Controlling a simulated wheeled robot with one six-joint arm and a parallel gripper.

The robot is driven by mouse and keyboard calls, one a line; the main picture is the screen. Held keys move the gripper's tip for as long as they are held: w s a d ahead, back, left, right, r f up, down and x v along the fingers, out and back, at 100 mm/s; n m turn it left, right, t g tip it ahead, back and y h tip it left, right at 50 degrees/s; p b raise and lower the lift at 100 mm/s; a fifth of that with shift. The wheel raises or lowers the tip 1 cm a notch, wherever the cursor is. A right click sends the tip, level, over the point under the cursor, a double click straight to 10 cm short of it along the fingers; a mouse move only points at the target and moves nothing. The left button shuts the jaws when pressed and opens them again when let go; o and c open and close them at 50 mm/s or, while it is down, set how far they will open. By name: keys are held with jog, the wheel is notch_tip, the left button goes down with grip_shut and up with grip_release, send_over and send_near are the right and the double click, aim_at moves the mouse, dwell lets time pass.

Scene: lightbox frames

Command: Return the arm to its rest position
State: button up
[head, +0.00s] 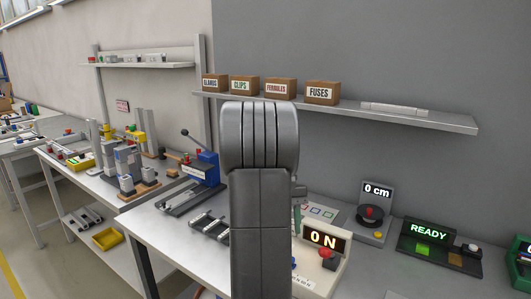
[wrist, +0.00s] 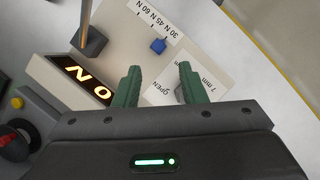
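My arm (head: 262,190) stands upright in the middle of the head view and hides part of the bench behind it. My gripper (wrist: 158,74) shows in the wrist view with its two green fingers apart and nothing held between them. It is over a pale force device with a dark display (wrist: 85,82) reading 0 N. A printed label (wrist: 170,88) with "OPEN" and "7 mm" lies between and behind the fingers. In the head view the same device (head: 325,262) is just right of my arm, and the gripper is mostly hidden.
A shelf (head: 440,120) with several labelled boxes runs along the wall. A blue lever press (head: 203,168) stands left of my arm. A dial unit (head: 374,212) reading 0 cm and a READY box (head: 430,233) stand at right. A red knob (wrist: 14,146) sits beside the display.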

jog(key=x, duration=0.7)
jog(key=shift+s+d+f, duration=0.1)
jog(key=shift+s+f, duration=0.1)
jog(key=shift+f, duration=0.15)
jog(key=shift+s+d+f+b, duration=0.2)
jog(key=shift+f+b, duration=0.05)
jog(key=shift+b, duration=0.15)
jog(key=shift+s+d+r, duration=0.1)
jog(key=shift+s+d, duration=0.15)
jog(key=shift+d, duration=0.15)
